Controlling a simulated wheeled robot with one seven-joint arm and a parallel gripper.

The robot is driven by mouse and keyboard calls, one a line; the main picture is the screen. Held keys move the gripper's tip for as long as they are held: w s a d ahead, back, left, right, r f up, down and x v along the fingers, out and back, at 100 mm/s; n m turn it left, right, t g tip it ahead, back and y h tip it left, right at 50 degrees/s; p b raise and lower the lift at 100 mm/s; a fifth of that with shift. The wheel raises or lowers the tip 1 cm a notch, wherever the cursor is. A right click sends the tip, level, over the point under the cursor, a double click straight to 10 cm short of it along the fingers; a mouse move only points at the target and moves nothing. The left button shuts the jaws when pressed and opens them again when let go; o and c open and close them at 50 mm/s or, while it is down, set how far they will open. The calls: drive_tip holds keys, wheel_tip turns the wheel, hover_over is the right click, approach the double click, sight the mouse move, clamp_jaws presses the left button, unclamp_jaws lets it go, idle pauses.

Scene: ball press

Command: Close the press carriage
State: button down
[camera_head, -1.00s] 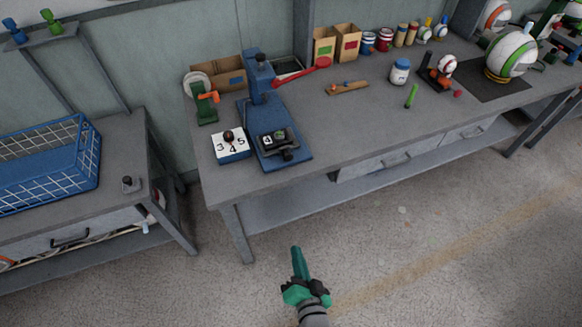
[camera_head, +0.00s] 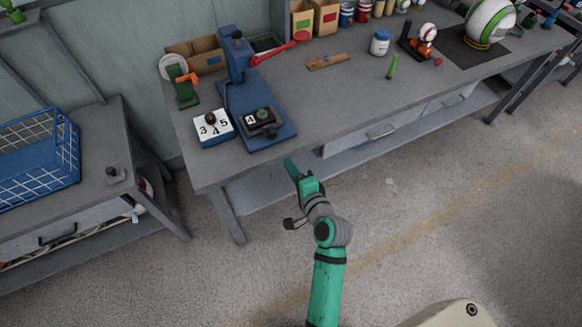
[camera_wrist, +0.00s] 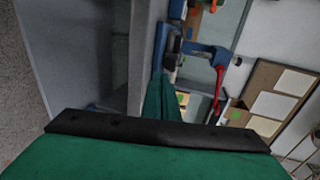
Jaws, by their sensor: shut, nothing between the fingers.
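The blue press (camera_head: 238,62) stands at the left end of the workbench, with a red lever (camera_head: 284,46) pointing right. Its dark carriage (camera_head: 259,121), bearing a small piece marked 4, sits at the front of the blue base (camera_head: 268,140), out in front of the press column. My gripper (camera_head: 291,168) is shut and empty, just off the bench's front edge, below the press base in the picture and apart from it. In the wrist view the green gripper (camera_wrist: 163,95) points toward the blue press (camera_wrist: 190,48) and its red lever (camera_wrist: 219,90); the carriage is not clear there.
A white-topped block (camera_head: 213,128) marked 3, 4, 5 stands left of the base. A green stand with an orange handle (camera_head: 188,78) is behind it. A blue wire basket (camera_head: 40,155) is on the left table.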

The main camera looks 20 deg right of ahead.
approach(272, 139)
drive_tip(key=x, duration=0.4)
drive_tip(key=shift+w+f, duration=0.25)
drive_tip(key=shift+f, duration=0.15)
drive_tip(key=shift+w, duration=0.75)
